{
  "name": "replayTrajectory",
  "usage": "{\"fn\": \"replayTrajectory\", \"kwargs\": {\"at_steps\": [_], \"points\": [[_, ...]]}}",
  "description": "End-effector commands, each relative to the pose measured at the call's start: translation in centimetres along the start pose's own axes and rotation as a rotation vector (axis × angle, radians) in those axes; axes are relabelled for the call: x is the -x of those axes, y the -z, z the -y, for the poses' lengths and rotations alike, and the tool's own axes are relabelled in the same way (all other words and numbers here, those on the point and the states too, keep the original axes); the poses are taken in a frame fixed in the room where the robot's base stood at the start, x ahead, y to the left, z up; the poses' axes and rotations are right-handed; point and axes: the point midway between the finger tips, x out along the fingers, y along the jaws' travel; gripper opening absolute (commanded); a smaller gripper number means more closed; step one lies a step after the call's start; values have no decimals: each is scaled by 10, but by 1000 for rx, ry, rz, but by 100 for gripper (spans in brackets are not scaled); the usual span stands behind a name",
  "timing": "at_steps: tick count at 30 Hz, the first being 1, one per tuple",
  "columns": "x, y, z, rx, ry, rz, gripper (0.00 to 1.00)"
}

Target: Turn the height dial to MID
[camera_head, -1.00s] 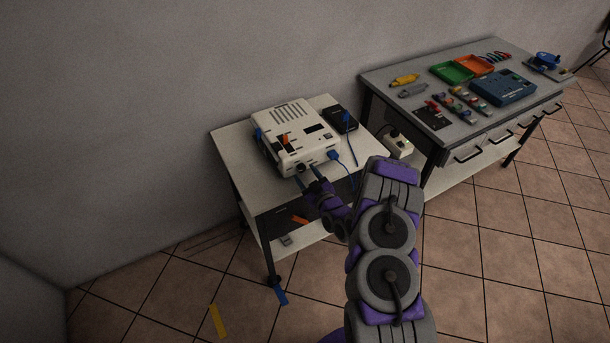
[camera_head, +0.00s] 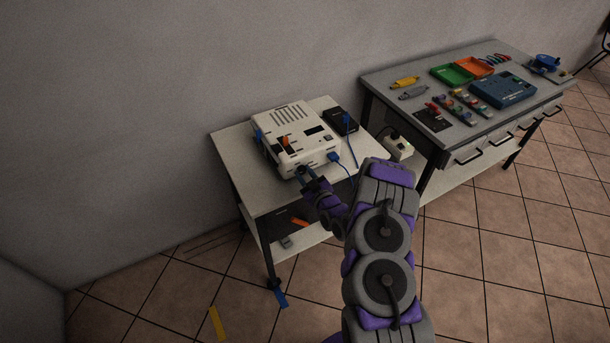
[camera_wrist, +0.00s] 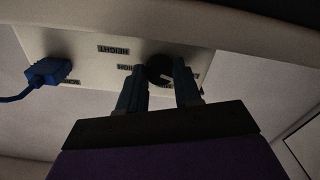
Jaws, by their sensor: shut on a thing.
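The height dial (camera_wrist: 158,68) is a dark round knob on the front face of the white device (camera_head: 296,134). In the wrist view it sits between the two fingers of my gripper (camera_wrist: 160,76), which is shut on it. The fingers hide part of the dial and some of the printed labels around it. A HEIGHT label (camera_wrist: 113,49) appears upside down beside the dial. I cannot tell which setting the dial points to. In the head view my gripper (camera_head: 304,174) reaches the device's front face, and the dial is hidden there.
A blue cable plug (camera_wrist: 48,75) sits in the same face, beside the dial; its cable also shows in the head view (camera_head: 336,158). A black box (camera_head: 341,119) stands behind on the small table (camera_head: 262,200). A grey workbench (camera_head: 400,75) with trays stands to the right.

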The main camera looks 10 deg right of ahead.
Motion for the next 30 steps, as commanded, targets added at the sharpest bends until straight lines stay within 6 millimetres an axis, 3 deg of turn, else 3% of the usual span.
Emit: {"fn": "replayTrajectory", "kwargs": {"at_steps": [3, 14, 30], "points": [[0, 0, 1, 0, 2, -1, 3], [0, 1, 1, -63, 4, -2, 3], [0, -1, 2, -509, 4, 5, 3]]}}
